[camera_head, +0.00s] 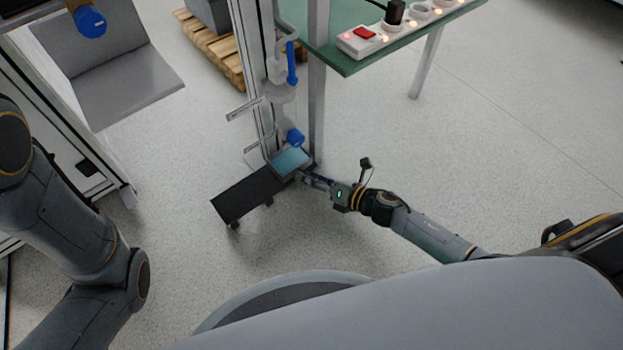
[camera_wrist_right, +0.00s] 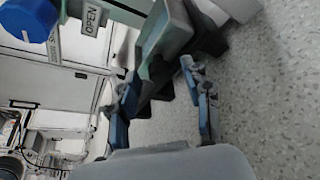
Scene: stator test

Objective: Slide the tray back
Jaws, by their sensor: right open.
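A small tray (camera_head: 290,161) with a light-blue inside and grey rim sits at the foot of the metal frame, at the upper right end of a low dark platform (camera_head: 248,195). My right gripper (camera_head: 303,177) reaches in from the right, close to the tray's near right edge. In the right wrist view, my right gripper (camera_wrist_right: 161,72) is open, its two blue-grey fingers apart, with a grey-green edge, probably the tray's (camera_wrist_right: 160,30), just ahead of the gap. I cannot tell whether they touch. My left gripper is out of view; only my left arm shows.
A metal upright (camera_head: 317,100) stands right behind the tray. A blue-capped pipe fitting (camera_head: 294,138) hangs just above it. A green tabletop (camera_head: 350,62) with a power strip (camera_head: 365,39) is beyond. Open floor lies to the right.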

